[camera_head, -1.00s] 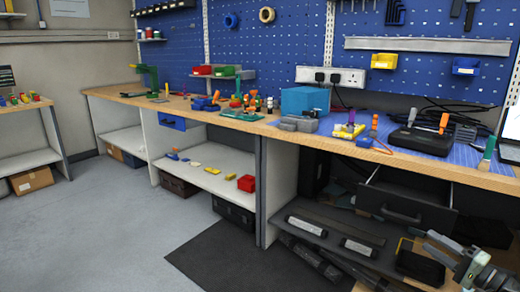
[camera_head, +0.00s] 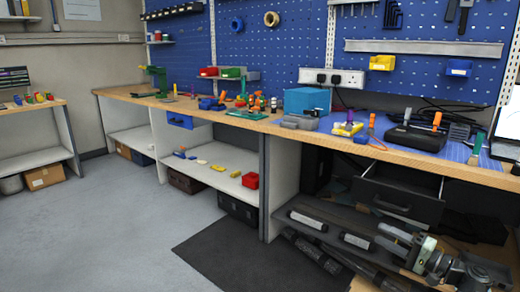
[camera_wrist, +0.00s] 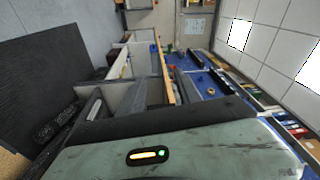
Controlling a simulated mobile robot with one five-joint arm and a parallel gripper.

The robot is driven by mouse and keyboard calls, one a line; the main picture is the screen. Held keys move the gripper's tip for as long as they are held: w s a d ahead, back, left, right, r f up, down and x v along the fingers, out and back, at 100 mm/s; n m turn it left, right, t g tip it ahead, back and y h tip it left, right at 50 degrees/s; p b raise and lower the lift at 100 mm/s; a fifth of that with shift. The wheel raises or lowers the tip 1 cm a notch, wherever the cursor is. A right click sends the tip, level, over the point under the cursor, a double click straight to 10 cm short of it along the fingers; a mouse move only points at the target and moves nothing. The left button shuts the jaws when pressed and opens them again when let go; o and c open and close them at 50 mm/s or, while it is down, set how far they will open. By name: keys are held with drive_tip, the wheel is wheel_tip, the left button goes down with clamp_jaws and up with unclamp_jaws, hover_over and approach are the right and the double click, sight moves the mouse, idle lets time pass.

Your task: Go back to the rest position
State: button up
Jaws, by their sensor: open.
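My gripper (camera_head: 390,240) shows at the lower right of the head view, at the end of my grey arm. It is open, with nothing seen between its jaws. It is in front of the workbench (camera_head: 335,141), below the level of its wooden top and in line with the dark lower shelf. In the wrist view, a greenish-grey surface with a small lit indicator fills the bottom, and the fingertips cannot be made out. The room and bench appear sideways there.
An open dark drawer (camera_head: 398,200) juts out under the bench, just above my gripper. The bench top holds a blue box (camera_head: 307,101), a black case (camera_head: 415,138) and several small tools. A black mat (camera_head: 235,250) lies on the open grey floor (camera_head: 110,225) to the left.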

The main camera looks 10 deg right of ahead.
drive_tip(key=w+a+f+n+g, duration=0.2)
drive_tip(key=a+f+g, duration=0.1)
drive_tip(key=a, duration=0.7)
drive_tip(key=w+a+f+n+g+y, duration=0.1)
drive_tip(key=w+a+f+n+g, duration=0.2)
drive_tip(key=a, duration=0.6)
drive_tip(key=w+a+f+n+g, duration=0.1)
drive_tip(key=a+f+g, duration=0.25)
drive_tip(key=a, duration=0.65)
drive_tip(key=s+a+f+n+g+h, duration=0.25)
drive_tip(key=a+f+h, duration=0.2)
drive_tip(key=f, duration=0.25)
drive_tip(key=s+a+f+n+g+h, duration=0.1)
drive_tip(key=s+a+f+g+h, duration=0.3)
drive_tip(key=f, duration=0.3)
drive_tip(key=s+d+f+t+h, duration=0.15)
drive_tip(key=d+h, duration=0.25)
drive_tip(key=d, duration=0.5)
wheel_tip(320, 180, up, 34)
drive_tip(key=p, duration=3.4)
drive_tip(key=shift+w+m+p, duration=0.25)
drive_tip(key=shift+m+p, duration=0.05)
drive_tip(key=shift+m, duration=0.05)
